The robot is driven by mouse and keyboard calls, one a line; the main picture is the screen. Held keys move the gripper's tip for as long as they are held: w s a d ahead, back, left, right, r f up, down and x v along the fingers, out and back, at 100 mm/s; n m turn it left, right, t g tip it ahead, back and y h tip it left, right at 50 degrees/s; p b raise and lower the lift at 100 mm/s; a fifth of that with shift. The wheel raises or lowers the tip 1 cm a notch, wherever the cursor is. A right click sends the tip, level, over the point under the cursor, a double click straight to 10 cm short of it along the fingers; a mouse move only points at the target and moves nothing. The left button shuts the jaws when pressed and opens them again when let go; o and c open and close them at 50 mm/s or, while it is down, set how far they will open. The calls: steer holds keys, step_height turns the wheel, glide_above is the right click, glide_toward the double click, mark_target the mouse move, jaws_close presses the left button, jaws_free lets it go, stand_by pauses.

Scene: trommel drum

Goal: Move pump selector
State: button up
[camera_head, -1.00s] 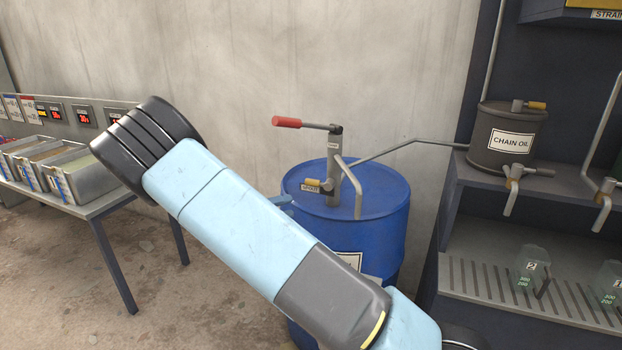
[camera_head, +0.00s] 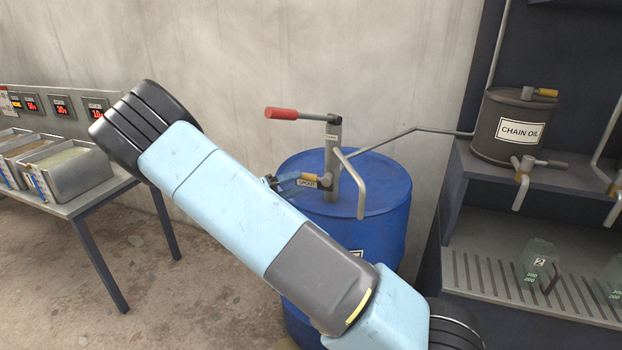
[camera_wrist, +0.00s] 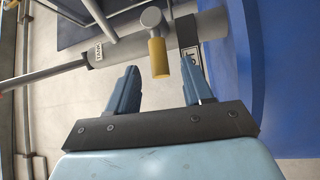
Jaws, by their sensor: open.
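The pump selector has a yellow-sleeved handle (camera_head: 318,184) low on the grey pump post (camera_head: 332,155), which stands on the blue drum (camera_head: 380,200). A SPOUT label sits beside the handle. In the wrist view the yellow handle (camera_wrist: 158,58) hangs from a round grey hub, and a TANK label shows on the post to its left. My gripper (camera_wrist: 161,75) is open, with one blue finger on each side of the handle in that view and visible gaps to both. In the head view my gripper (camera_head: 284,182) is at the selector, partly hidden by my arm.
A red-gripped pump lever (camera_head: 283,113) sticks out left above the selector. A bent spout pipe (camera_head: 358,180) comes down on the right. A pipe runs from the pump to the CHAIN OIL tank (camera_head: 508,125). Trays (camera_head: 70,172) stand on a bench at left.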

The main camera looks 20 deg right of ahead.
mark_target(311, 175)
steer(key=shift+w+d+r, duration=0.15)
steer(key=shift+d, duration=0.85)
steer(key=shift+w+d+r, duration=0.1)
steer(key=shift+d, duration=0.85)
steer(key=shift+w+d+r, duration=0.15)
steer(key=shift+d, duration=0.85)
steer(key=shift+c, duration=0.3)
jaws_close()
